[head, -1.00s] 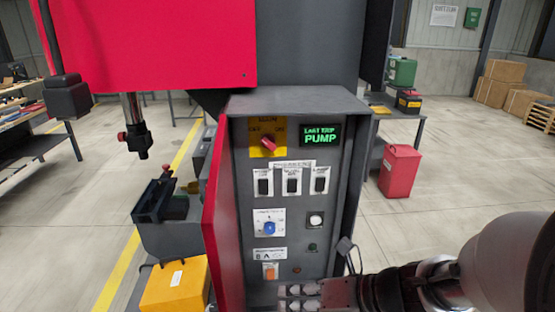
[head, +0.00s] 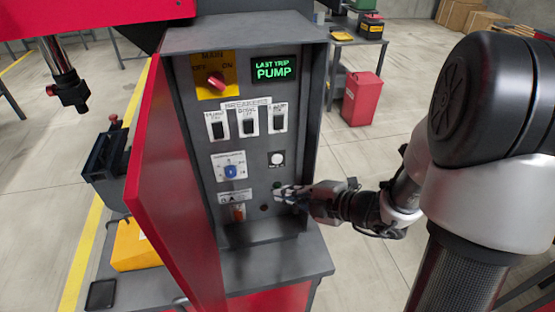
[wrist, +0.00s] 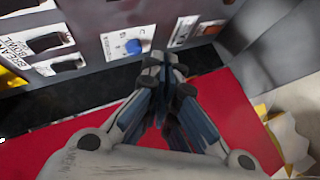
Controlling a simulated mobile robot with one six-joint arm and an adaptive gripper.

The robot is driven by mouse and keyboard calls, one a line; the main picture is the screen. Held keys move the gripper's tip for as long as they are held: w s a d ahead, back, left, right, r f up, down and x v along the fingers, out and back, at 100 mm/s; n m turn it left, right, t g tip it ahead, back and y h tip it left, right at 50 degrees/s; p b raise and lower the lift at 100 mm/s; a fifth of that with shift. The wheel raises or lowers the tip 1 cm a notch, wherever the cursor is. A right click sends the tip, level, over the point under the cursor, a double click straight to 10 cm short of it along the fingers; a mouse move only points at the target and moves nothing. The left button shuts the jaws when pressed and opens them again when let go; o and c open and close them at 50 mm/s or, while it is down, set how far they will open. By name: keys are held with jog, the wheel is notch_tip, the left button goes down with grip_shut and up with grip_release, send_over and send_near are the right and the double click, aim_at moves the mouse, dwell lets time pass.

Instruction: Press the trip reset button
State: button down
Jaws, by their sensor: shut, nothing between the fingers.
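The control panel (head: 243,140) stands in an open grey cabinet. A round white button (head: 277,158) sits on its right side, on a dark plate with small lettering I cannot read clearly; it may be the trip reset button. My gripper (head: 281,192) is shut and empty, its fingertips just below that button, near a small dark green lamp. I cannot tell whether it touches the panel. In the wrist view my shut fingers (wrist: 168,62) point toward the panel; the white button is not visible there.
A yellow main switch (head: 215,75) with a red handle, a green "LAST TRIP PUMP" display (head: 273,69), several breakers (head: 249,122), a blue knob (head: 231,172) and an orange switch (head: 238,212) share the panel. The red door (head: 172,190) hangs open at left.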

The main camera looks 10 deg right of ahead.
aim_at(277, 160)
jog(key=w, duration=0.8)
jog(key=shift+w, duration=0.3)
jog(key=shift+w+p, duration=0.15)
jog(key=shift+p, duration=0.2)
dwell(0.9)
jog(key=shift+w, duration=0.3)
jog(key=shift+w+p, duration=0.2)
jog(key=shift+p, duration=0.2)
jog(key=shift+w+r, duration=0.2)
jog(key=shift+w, duration=0.15)
dwell(1.0)
jog(key=shift+s+p, duration=0.15)
jog(key=shift+p, duration=0.2)
jog(key=shift+s+d+f, duration=0.15)
jog(key=shift+s+f, duration=0.05)
jog(key=shift+s, duration=0.35)
